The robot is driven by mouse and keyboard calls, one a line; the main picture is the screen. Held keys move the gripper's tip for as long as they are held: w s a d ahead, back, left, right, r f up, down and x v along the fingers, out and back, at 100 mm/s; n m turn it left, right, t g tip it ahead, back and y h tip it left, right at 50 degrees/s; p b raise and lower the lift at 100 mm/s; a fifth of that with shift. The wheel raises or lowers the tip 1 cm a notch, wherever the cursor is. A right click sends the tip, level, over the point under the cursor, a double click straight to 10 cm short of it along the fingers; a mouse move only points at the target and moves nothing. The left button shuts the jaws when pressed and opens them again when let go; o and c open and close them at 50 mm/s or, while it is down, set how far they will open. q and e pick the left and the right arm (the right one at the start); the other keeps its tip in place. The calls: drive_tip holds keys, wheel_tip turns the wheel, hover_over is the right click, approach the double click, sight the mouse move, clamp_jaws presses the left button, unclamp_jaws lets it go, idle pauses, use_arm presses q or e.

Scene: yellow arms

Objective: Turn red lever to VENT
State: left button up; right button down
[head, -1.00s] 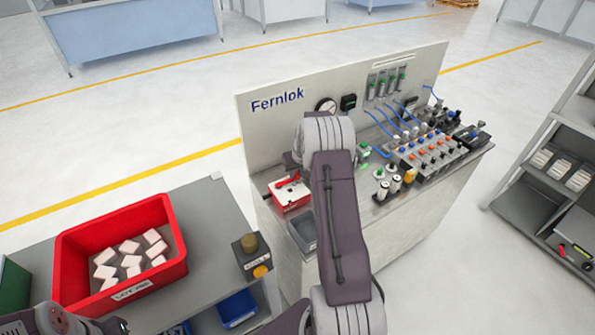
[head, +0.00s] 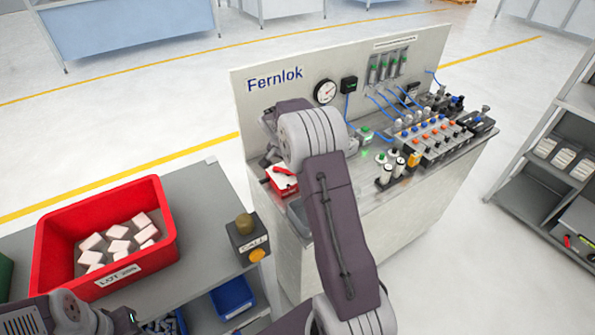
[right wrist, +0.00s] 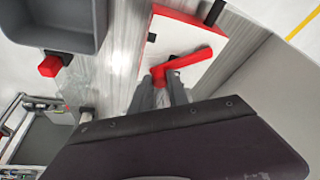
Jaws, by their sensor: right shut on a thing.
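The red lever (right wrist: 187,60) sits on a white box (right wrist: 190,42) with red sides in the right wrist view. The lever slants from its lower-left end up to the right. My right gripper (right wrist: 167,84) is shut on its lower-left end. In the head view the lever (head: 285,170) and box (head: 284,185) are at the bench's left end, partly behind my right arm. My right gripper (head: 268,160) is small and partly hidden there. No VENT label can be read. Part of my left arm shows at the bottom left; its gripper is out of view.
The bench (head: 420,220) has a Fernlok back panel (head: 285,100), with a gauge (head: 325,92) and a valve manifold (head: 430,140). A grey tray (right wrist: 65,22) lies beside the lever box. A red bin (head: 55,245) of white blocks and a button box (head: 247,240) stand on the left table.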

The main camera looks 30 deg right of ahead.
drive_tip(key=shift+s+a+f+m+g+b, duration=0.2)
drive_tip(key=shift+a+m+g+b, duration=0.15)
drive_tip(key=shift+a+m, duration=0.4)
drive_tip(key=shift+s+a+r+m+g, duration=0.2)
drive_tip(key=shift+a+m+g, duration=0.15)
drive_tip(key=shift+m, duration=0.7)
drive_tip(key=shift+a+r+m+g, duration=0.1)
drive_tip(key=shift+a+m+g, duration=0.45)
drive_tip(key=shift+m, duration=0.55)
use_arm(q)
drive_tip(key=shift+f+p, duration=0.1)
drive_tip(key=shift+p, duration=0.45)
use_arm(e)
drive_tip(key=shift+a+m+g, duration=0.25)
drive_tip(key=shift+a+m, duration=0.45)
drive_tip(key=shift+m, duration=0.3)
drive_tip(key=c, duration=1.5)
unclamp_jaws()
drive_tip(key=shift+o, duration=1.1)
drive_tip(key=shift+a, duration=0.1)
use_arm(q)
drive_tip(key=shift+r+p, duration=0.35)
use_arm(e)
drive_tip(key=v, duration=0.8)
drive_tip(key=shift+a+r, duration=0.25)
drive_tip(key=shift+r, duration=0.15)
